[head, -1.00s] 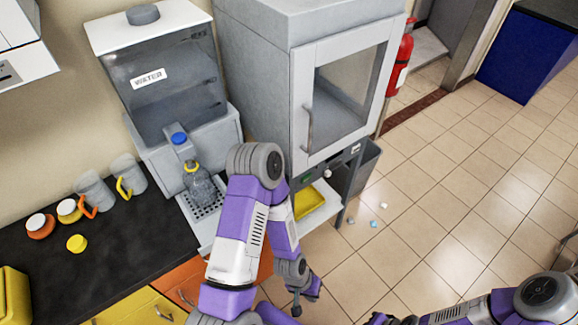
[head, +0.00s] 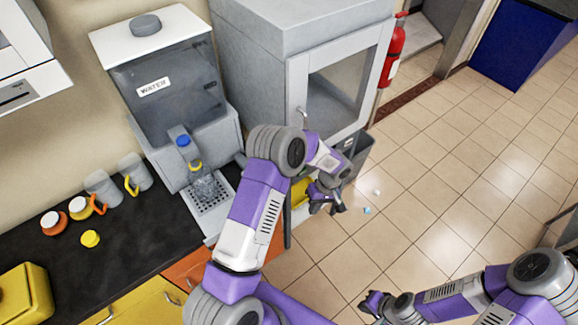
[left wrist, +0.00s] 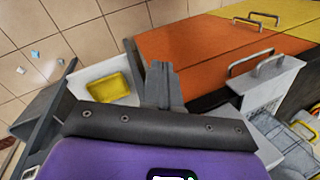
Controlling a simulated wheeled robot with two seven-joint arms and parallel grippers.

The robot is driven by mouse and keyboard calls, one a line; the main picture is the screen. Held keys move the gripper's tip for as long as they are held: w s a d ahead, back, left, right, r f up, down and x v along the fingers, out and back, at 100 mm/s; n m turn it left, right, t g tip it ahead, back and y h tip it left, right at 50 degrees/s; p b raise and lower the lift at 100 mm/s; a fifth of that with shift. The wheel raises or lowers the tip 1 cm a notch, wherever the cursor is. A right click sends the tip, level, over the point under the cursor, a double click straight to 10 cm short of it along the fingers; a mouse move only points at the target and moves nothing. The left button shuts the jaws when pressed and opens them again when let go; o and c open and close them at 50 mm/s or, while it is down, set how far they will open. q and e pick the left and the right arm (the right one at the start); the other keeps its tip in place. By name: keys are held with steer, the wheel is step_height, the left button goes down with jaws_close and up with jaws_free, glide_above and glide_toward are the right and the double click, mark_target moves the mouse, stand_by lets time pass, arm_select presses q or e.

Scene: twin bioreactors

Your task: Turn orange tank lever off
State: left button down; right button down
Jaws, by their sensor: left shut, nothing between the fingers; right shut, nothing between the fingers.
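I cannot make out an orange tank or its lever in either view. My left gripper (head: 328,203) is shut and empty in the head view, to the right of the water dispenser and below the glass-fronted grey cabinet. In the left wrist view its fingers (left wrist: 163,85) are together with nothing between them, between a yellow tray and orange cupboard doors. My right gripper (head: 374,303) is shut and empty at the lower right, over the tiled floor.
The water dispenser (head: 165,85) and grey cabinet (head: 270,60) stand behind my left arm. Mugs and jars sit on the dark counter (head: 120,230). A yellow tray (left wrist: 110,86) and orange cupboard doors (left wrist: 210,55) are near my left fingers. The tiled floor (head: 450,190) at right is largely clear.

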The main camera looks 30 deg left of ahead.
arm_select(q)
steer(key=w+a+r+n+y+p, duration=0.1)
steer(key=w+a+r+n+y, duration=0.1)
steer(key=r, duration=0.5)
steer(key=w+a+r+n+y+p, duration=0.1)
steer(key=w+a+r+n, duration=0.3)
steer(key=r, duration=0.4)
steer(key=shift+w+a+y, duration=0.2)
steer(key=shift+a+y, duration=0.15)
steer(key=shift+y, duration=0.55)
steer(key=p+x, duration=0.2)
steer(key=x, duration=0.8)
steer(key=shift+s, duration=0.15)
